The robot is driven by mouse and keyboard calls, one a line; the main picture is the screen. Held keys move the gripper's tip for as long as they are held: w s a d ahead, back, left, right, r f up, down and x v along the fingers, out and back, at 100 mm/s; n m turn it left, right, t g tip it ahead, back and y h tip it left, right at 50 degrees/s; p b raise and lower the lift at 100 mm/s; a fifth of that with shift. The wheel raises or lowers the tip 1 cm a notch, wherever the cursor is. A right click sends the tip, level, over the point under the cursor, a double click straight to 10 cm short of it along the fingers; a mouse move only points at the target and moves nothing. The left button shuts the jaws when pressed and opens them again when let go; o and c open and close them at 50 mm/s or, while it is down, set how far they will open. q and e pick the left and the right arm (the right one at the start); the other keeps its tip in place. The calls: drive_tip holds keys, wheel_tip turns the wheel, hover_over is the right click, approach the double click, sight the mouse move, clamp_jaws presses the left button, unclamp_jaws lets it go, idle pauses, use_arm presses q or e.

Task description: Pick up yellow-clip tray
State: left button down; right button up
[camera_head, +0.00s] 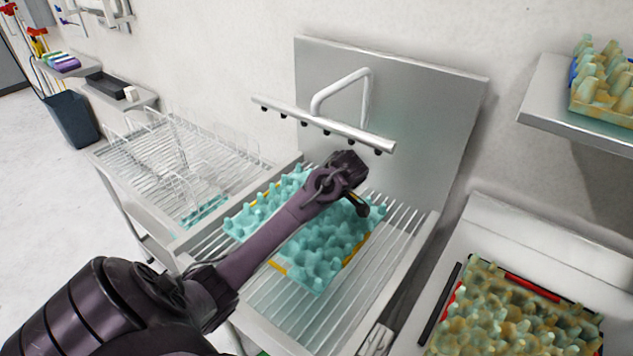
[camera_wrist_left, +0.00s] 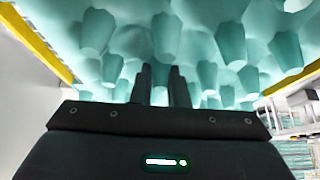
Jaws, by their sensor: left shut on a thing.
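The yellow-clip tray is a teal egg tray (camera_head: 318,252) with yellow strips along its edges, at the slatted metal rack under the spray bar. My left arm reaches across it and hides part of its middle. My left gripper (camera_head: 360,204) is at the tray's far right side, shut on the tray. In the left wrist view the tray's teal cones (camera_wrist_left: 166,38) fill the top, with yellow clips (camera_wrist_left: 45,42) at both sides. The two dark fingers (camera_wrist_left: 160,85) are close together against the teal surface. I cannot tell whether the tray is clear of the rack. My right gripper is not in view.
A spray bar (camera_head: 325,124) overhangs the rack, before a metal back panel (camera_head: 430,110). A wire rack (camera_head: 150,165) stands at left. Dirty trays with red clips (camera_head: 532,288) lie at lower right, and a blue-clip stack (camera_head: 606,90) sits on the upper right shelf.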

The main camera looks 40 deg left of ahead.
use_arm(q)
drive_tip(key=s, duration=0.3)
drive_tip(key=s+b, duration=0.1)
drive_tip(key=s, duration=0.2)
drive_tip(key=s+b, duration=0.1)
drive_tip(key=s, duration=0.2)
drive_tip(key=shift+d+f, duration=0.25)
drive_tip(key=shift+d, duration=0.15)
drive_tip(key=s+d, duration=0.1)
drive_tip(key=s, duration=0.8)
drive_tip(key=shift+r, duration=0.3)
drive_tip(key=c, duration=2)
unclamp_jaws()
clamp_jaws()
